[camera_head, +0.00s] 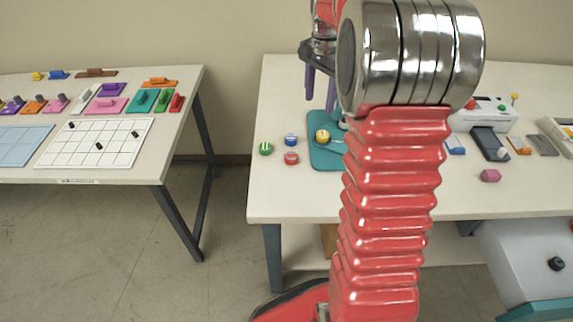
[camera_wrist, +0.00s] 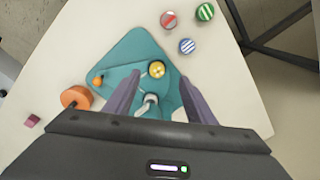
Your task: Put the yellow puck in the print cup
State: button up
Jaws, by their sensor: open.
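The yellow puck (camera_head: 323,136) sits on the teal base (camera_head: 322,158) near the front of the right-hand table, left of my arm. In the wrist view the yellow puck (camera_wrist: 156,69) has a pale marked top and lies near the far edge of the teal base (camera_wrist: 138,49). I cannot clearly make out a print cup or whether a rim surrounds the puck. A metal part (camera_wrist: 150,101) stands on the base behind the puck. My gripper (camera_head: 320,90) is open and empty above the base; its fingers (camera_wrist: 160,79) are spread to either side of the puck, apart from it.
Striped green (camera_head: 266,148), blue (camera_head: 291,140) and red (camera_head: 291,158) pucks lie left of the base. An orange knob (camera_wrist: 75,97) is beside it. A pink block (camera_head: 490,175) and a white machine (camera_head: 493,117) are farther right. A left table (camera_head: 150,165) holds coloured plates.

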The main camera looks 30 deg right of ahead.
jog(key=s+a+r+n+t, duration=0.1)
jog(key=s+a+r+n, duration=0.4)
jog(key=a, duration=0.4)
jog(key=s+a+n+t, duration=0.2)
jog(key=s+a+n, duration=0.2)
jog(key=s+a, duration=0.3)
jog(key=s+a+f+n+t, duration=0.1)
jog(key=s+a+n, duration=0.4)
jog(key=s, duration=0.7)
jog(key=shift+s+a+f+n+t, duration=0.3)
jog(key=shift+s+a+t, duration=0.15)
jog(key=shift+a, duration=0.95)
jog(key=shift+c, duration=0.3)
